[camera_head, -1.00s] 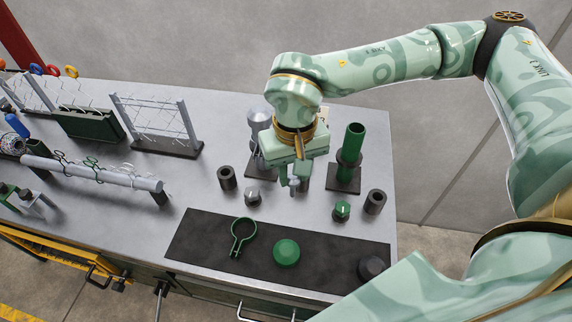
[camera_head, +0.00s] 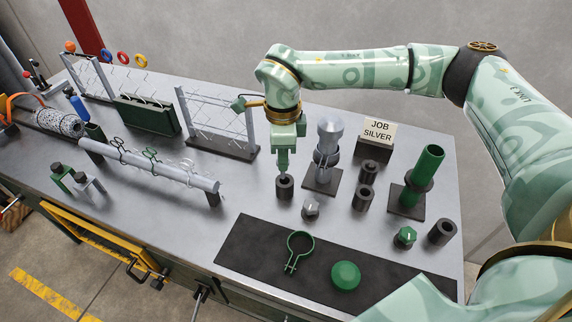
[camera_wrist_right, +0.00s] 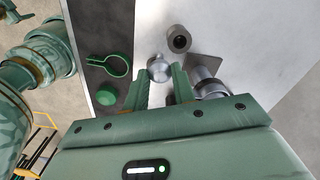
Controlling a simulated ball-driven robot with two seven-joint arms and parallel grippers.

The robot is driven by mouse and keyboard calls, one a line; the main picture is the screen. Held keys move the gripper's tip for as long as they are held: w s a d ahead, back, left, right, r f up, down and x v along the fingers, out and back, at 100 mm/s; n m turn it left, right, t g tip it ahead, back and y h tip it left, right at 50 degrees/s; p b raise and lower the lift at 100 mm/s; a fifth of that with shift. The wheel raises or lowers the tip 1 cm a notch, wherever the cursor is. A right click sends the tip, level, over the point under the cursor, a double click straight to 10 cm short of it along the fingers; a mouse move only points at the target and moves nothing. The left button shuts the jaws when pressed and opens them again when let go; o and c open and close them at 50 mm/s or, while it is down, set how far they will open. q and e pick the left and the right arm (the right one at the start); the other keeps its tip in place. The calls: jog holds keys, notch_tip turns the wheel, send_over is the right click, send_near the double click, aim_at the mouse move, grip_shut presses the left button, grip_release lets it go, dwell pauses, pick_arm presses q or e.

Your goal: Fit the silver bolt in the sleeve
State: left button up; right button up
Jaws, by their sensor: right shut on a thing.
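My right gripper (camera_head: 284,170) points down over a dark open sleeve (camera_head: 285,187), its tips at or just above the rim. It is shut on a small piece, taken as the silver bolt, mostly hidden by the fingers in the head view. The wrist view shows the fingertips (camera_wrist_right: 160,76) with a silver round shape (camera_wrist_right: 159,68) between them; I cannot tell whether it is held or lies beyond. A dark sleeve (camera_wrist_right: 178,38) shows past them. A silver faceted piece (camera_head: 311,207) stands right of the sleeve. My left gripper is out of view.
A silver post (camera_head: 329,132) stands right of the gripper, with a JOB SILVER sign (camera_head: 378,133) behind. A green post (camera_head: 430,160) and other sleeves (camera_head: 362,196) stand farther right. A wire-mesh frame (camera_head: 218,120) is close left. A dark mat (camera_head: 250,255) lies in front.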

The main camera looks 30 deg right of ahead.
jog(key=w+d+f+m+b, duration=0.2)
jog(key=f+m+b, duration=0.5)
jog(key=m, duration=0.6)
jog(key=shift+w+f, duration=0.65)
jog(key=shift+f, duration=0.2)
jog(key=o, duration=1.1)
